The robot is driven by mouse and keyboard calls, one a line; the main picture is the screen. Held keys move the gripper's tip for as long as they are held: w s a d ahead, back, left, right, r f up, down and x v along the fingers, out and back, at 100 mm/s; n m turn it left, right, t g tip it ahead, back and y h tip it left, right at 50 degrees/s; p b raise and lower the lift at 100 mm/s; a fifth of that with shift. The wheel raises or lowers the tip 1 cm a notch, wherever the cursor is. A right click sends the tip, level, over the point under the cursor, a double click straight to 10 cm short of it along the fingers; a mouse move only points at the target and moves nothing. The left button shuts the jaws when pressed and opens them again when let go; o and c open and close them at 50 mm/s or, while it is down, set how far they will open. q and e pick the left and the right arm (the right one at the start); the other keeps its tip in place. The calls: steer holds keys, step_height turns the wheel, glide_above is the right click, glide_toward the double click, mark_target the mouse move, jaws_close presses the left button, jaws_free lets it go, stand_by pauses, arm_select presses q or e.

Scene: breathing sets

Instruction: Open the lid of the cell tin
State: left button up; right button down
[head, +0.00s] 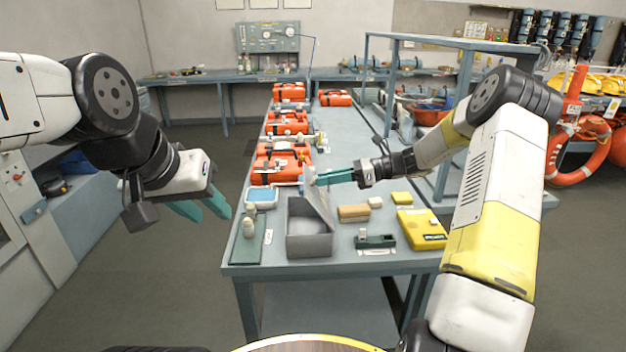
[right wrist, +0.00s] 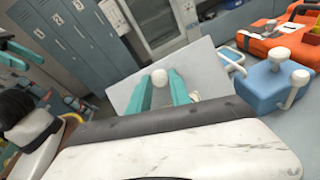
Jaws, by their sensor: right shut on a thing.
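The cell tin (head: 309,245) is a grey box near the front of the table. Its top is open in the head view, and part of its inside shows. In the right wrist view the lid (right wrist: 195,72) is a flat plate with a round white knob (right wrist: 159,77). My right gripper (head: 318,179) is shut on the knob, its teal fingers on either side of it. My left gripper (head: 204,208) is open and empty, in the air left of the table.
A green mat (head: 248,240) with a pale bottle lies left of the tin. A tan block (head: 354,212), a dark green holder (head: 374,241) and a yellow case (head: 422,229) are on the right. Orange bags (head: 280,165) line the table behind. A blue box (right wrist: 277,82) is near the lid.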

steer(key=d+f+y, duration=0.2)
steer(key=d+y, duration=0.3)
steer(key=d, duration=0.3)
steer(key=shift+f+m+t, duration=0.2)
steer(key=shift+m+t, duration=0.1)
steer(key=shift+m, duration=0.1)
steer(key=shift+s, duration=0.1)
steer(key=c, duration=1.2)
jaws_free()
steer(key=shift+a, duration=0.1)
steer(key=shift+r, duration=0.1)
